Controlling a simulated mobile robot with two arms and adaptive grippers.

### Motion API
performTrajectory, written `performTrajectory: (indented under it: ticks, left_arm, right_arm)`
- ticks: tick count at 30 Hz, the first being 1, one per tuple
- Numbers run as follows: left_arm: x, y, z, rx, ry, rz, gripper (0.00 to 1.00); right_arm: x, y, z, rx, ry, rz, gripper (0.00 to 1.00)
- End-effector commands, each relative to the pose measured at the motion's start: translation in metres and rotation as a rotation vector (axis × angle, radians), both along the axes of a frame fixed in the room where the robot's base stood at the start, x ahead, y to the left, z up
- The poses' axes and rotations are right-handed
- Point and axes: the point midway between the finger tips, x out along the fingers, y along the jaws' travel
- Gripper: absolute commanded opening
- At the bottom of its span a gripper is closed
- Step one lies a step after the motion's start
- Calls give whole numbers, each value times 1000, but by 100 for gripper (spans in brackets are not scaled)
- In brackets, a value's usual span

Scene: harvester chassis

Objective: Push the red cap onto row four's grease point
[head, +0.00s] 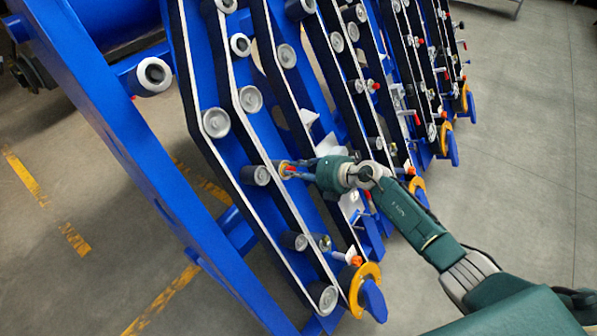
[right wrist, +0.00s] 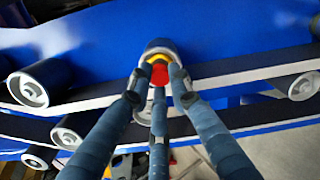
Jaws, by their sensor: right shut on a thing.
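The red cap (right wrist: 159,76) sits between the fingertips of my right gripper (right wrist: 159,82) in the right wrist view. The three-fingered gripper is shut on it. Directly behind the cap is a grease point with a yellow ring (right wrist: 160,58) on a grey round fitting on the blue chassis. The cap is in front of the ring; I cannot tell whether it is fully seated. In the head view, my right gripper (head: 291,170) reaches in from the right, and its fingertips are at this fitting. Row numbers are not readable. My left gripper is not in view.
Slanted blue rows with black-and-white belts and grey rollers (head: 251,98) surround the gripper closely. Other red pieces show on rows farther right, and one (head: 356,261) near the orange ring (head: 368,278). Grey floor (head: 530,130) is open at right.

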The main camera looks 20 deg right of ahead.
Motion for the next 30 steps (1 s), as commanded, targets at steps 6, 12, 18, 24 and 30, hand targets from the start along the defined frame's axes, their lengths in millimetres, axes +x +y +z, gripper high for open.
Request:
performTrajectory:
  ticks: [6, 12, 18, 24, 30]
  left_arm:
    - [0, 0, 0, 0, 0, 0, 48]
    - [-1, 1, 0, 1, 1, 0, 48]
    - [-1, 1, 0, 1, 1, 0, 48]
    - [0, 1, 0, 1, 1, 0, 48]
    - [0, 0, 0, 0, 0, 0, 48]
  right_arm:
    - [0, 0, 0, 0, 0, 0, 41]
    - [0, 0, 0, 0, 0, 0, 41]
    - [-12, -10, 7, -3, 0, 0, 41]
    - [-42, -31, 28, -6, -1, 1, 41]
    - [-69, -50, 47, -3, 1, 0, 41]
